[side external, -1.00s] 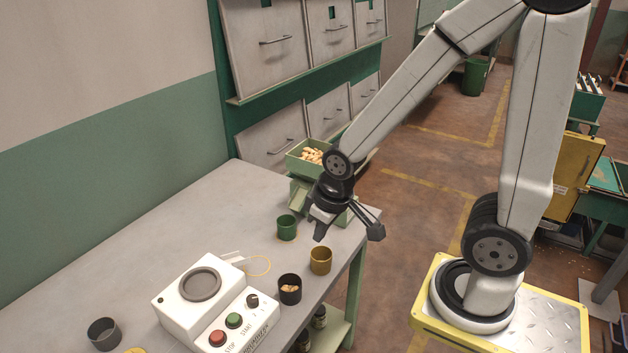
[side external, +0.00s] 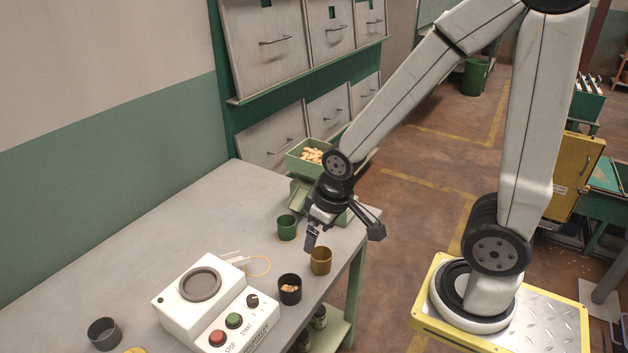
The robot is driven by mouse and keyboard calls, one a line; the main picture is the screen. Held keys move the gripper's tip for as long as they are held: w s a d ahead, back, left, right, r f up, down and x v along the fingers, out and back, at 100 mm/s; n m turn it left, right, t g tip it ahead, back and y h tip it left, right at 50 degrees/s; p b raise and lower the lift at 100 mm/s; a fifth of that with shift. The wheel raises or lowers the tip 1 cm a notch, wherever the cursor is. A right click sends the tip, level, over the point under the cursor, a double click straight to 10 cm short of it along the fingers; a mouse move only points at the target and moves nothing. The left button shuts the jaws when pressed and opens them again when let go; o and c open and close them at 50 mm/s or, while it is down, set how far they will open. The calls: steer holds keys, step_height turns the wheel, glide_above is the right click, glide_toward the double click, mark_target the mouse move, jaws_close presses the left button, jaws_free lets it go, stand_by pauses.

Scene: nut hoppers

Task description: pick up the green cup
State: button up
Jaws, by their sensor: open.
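The green cup (side external: 287,228) stands upright on the grey table, in front of the green nut hopper. My gripper (side external: 342,240) is open and empty, to the right of the green cup and above the table's right edge. Its near finger hangs down just right of the green cup and above the yellow-brown cup (side external: 320,261). The gripper and the green cup are apart. The inside of the green cup is hard to make out.
A black cup (side external: 290,289) with nuts stands near the table's front edge. A white control box (side external: 201,285) with buttons is to its left, and a grey cup (side external: 104,334) is at lower left. The hopper (side external: 303,167) holds nuts behind my gripper. The table's left rear is clear.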

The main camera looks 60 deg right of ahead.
steer(key=s+d+f+n+g+h, duration=0.3)
steer(key=d+f+n+g+h, duration=0.15)
steer(key=d+n, duration=0.25)
steer(key=n+t+h, duration=0.4)
steer(key=n+t, duration=0.9)
steer(key=n, duration=0.8)
glide_toward(284, 220)
steer(key=shift+s+d+r+y, duration=0.1)
steer(key=shift+s+r+y, duration=0.15)
steer(key=shift+s+r, duration=0.75)
steer(key=shift+w+a+f+n+y, duration=0.2)
steer(key=shift+a+f+n+y, duration=0.1)
steer(key=shift+a+f+n, duration=0.15)
steer(key=shift+x, duration=3.9)
steer(key=shift+d+r, duration=0.1)
